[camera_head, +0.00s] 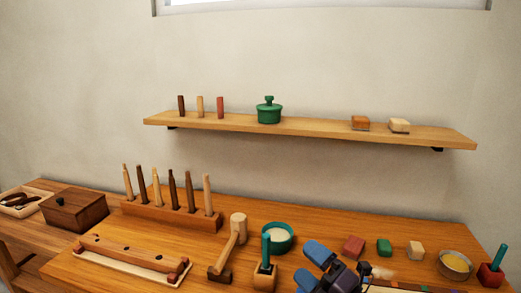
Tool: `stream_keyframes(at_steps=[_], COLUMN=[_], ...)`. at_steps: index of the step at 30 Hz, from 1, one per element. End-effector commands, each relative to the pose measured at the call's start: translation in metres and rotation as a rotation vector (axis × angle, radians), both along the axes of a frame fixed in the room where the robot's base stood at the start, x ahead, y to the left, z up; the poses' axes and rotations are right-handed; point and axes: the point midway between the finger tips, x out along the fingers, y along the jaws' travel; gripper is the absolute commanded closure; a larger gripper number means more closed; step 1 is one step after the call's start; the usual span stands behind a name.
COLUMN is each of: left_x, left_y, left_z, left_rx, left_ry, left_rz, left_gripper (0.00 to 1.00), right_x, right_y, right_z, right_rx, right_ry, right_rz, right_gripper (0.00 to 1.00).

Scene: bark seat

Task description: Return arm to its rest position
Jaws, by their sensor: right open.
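My right gripper (345,276), dark with blue parts, is low in the head view at the bottom edge, over the front of the workbench (330,237). It is open, and I see nothing held in it. Its lower part is cut off by the frame. It hides part of the bench around it. My left gripper is not in view.
Near the gripper are a teal bowl (277,243), a wooden holder (264,280) with a teal-handled tool, a mallet (237,229) and a red block (353,247). A peg rack (172,215) stands further left. A wall shelf (320,129) holds small items above.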

Motion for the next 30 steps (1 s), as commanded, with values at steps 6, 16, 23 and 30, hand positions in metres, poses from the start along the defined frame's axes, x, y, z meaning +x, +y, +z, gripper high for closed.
stream_keyframes(at_steps=[6,16,23,30], left_x=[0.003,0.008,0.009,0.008], left_y=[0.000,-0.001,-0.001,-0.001], left_z=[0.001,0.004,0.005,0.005], left_rx=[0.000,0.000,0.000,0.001], left_ry=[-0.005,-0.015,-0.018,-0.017], left_rz=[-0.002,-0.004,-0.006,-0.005], left_gripper=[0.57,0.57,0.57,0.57], right_x=[-0.014,-0.089,-0.171,-0.229], right_y=[-0.062,-0.149,-0.176,-0.180], right_z=[-0.020,-0.098,-0.146,-0.164], right_rx=[0.361,0.778,0.956,1.030], right_ry=[0.304,0.846,1.215,1.440], right_rz=[-0.352,-0.865,-1.153,-1.307], right_gripper=[0.00,0.00,0.00,0.00])
